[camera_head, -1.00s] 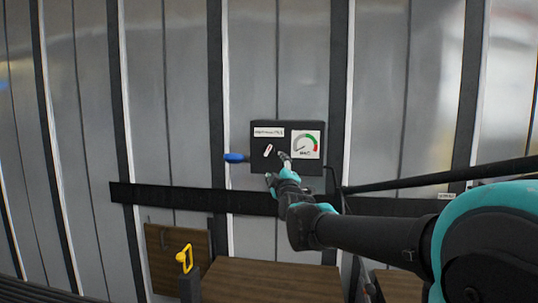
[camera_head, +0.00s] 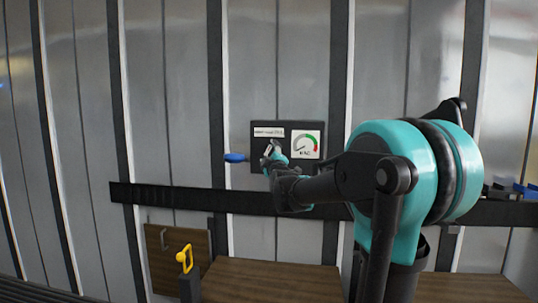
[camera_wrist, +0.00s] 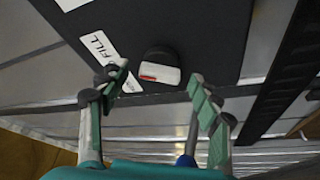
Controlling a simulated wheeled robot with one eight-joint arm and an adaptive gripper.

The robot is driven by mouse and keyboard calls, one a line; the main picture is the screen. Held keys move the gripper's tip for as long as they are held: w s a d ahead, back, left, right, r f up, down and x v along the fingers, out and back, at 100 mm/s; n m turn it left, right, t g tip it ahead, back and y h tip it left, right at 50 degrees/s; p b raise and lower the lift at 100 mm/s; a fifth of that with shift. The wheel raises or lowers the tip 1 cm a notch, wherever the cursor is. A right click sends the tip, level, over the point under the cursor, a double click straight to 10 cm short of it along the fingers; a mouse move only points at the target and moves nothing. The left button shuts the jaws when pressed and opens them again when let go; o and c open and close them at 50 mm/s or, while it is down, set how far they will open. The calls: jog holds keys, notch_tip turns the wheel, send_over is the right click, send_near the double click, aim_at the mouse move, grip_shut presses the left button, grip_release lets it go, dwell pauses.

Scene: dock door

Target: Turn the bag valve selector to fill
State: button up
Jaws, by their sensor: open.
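The dark valve panel (camera_head: 260,139) is fixed on the ribbed metal wall in the head view. In the wrist view the selector knob (camera_wrist: 160,58) is dark and rounded, with a white pointer bar carrying a red mark. A white label reading FILL (camera_wrist: 98,46) is up and left of the knob, and the pointer is not aimed clearly at it. My gripper (camera_wrist: 158,88) is open, its fingertips on either side of the pointer end, with no clear contact visible. In the head view my gripper (camera_head: 270,150) covers most of the selector.
A gauge (camera_head: 307,144) with green and red bands is right of the selector. A blue handle (camera_head: 235,157) sticks out left of the panel. A black rail (camera_head: 160,195) runs below. A yellow handle (camera_head: 185,258) and wooden crate (camera_head: 262,280) are lower down.

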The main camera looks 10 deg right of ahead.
jog(key=shift+w, duration=0.1)
jog(key=c, duration=1.2)
jog(key=shift+o, duration=0.2)
jog(key=shift+a+f+m+t+h, duration=0.1)
jog(key=shift+m+t+h, duration=0.3)
jog(key=shift+m, duration=0.95)
jog(key=shift+m+t+h, duration=0.2)
jog(key=shift+m+h, duration=0.4)
jog(key=shift+m, duration=0.75)
jog(key=o, duration=1.2)
jog(key=shift+c, duration=0.2)
jog(key=v, duration=1.2)
jog(key=shift+f, duration=0.15)
